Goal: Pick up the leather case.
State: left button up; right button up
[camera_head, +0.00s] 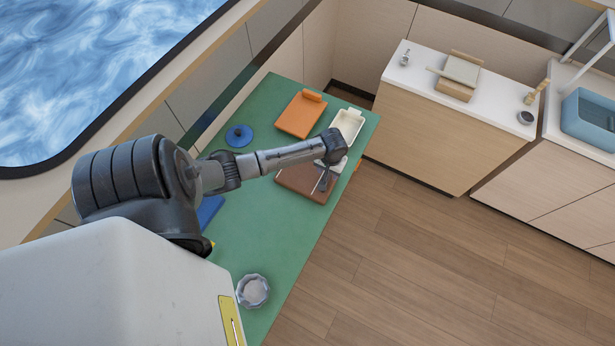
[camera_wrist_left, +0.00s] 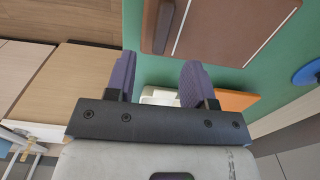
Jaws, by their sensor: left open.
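The leather case looks to be the flat brown piece (camera_head: 300,183) lying on the green table in the head view, partly hidden by my left arm. My left gripper (camera_head: 325,178) is above the case's right part in the head view. In the left wrist view its two purple fingers (camera_wrist_left: 157,75) are apart with nothing between them, and the case is beyond the tips. My right gripper is not in view.
The green table (camera_head: 262,215) also holds an orange flat piece (camera_head: 299,115), a white tray (camera_head: 347,124), a blue round item (camera_head: 238,135), a blue flat item (camera_head: 208,211) and a clear faceted bowl (camera_head: 252,291). A white-topped counter (camera_head: 420,80) stands beyond; the wooden floor is clear.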

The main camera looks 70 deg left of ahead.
pick_arm(q)
jog(key=shift+s+f, duration=0.2)
jog(key=shift+f, duration=3.55)
grip_shut()
